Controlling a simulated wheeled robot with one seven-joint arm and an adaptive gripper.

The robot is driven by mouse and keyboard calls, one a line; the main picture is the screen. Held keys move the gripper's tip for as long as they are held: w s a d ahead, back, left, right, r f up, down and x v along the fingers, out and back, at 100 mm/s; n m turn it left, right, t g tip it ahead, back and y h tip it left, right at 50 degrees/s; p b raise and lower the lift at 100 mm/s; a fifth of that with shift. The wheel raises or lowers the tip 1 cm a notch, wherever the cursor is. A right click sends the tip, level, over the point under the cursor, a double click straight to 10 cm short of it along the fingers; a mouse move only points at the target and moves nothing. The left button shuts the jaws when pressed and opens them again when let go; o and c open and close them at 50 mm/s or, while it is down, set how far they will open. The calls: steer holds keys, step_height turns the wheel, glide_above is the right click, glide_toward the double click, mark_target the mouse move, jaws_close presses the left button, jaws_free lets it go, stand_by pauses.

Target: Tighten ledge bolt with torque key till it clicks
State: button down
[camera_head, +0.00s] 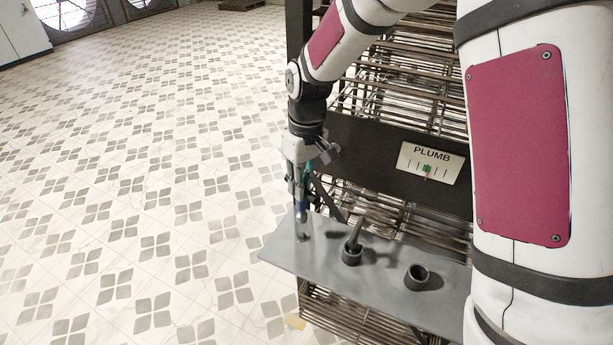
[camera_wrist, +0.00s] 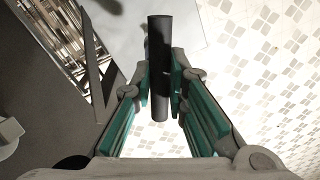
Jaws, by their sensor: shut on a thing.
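My gripper (camera_head: 299,190) points down over the left end of the grey ledge (camera_head: 375,290). In the wrist view my gripper (camera_wrist: 161,82) has its green-padded fingers shut on a dark cylinder (camera_wrist: 160,45), which looks like the torque key's handle. In the head view the held key (camera_head: 301,214) shows as a small bluish piece under the fingers, upright, its lower end at or close to the ledge. A dark spot on the ledge lies there. The ledge bolt is not clearly visible, and I cannot tell whether the key is seated on it.
Two grey cups stand on the ledge: one holds a leaning rod (camera_head: 355,233), the other (camera_head: 418,277) looks empty. A dark panel with a "PLUMB" plate (camera_head: 430,161) stands behind, before a wire rack (camera_head: 413,62). Tiled floor (camera_head: 140,200) at left is open.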

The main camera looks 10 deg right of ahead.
mark_target(302, 207)
stand_by(0.3)
steer(key=shift+f+b, duration=0.6)
steer(key=shift+f, duration=2.05)
steer(key=c, duration=2.3)
jaws_free()
steer(key=shift+f, duration=1.05)
jaws_close()
steer(key=m, duration=0.2)
steer(key=shift+s+m, duration=0.1)
steer(key=shift+m, duration=0.3)
steer(key=m+p, duration=0.1)
steer(key=m, duration=0.2)
steer(key=shift+m+t, duration=0.3)
steer(key=shift+m+p, duration=0.8)
steer(key=shift+m, duration=1.1)
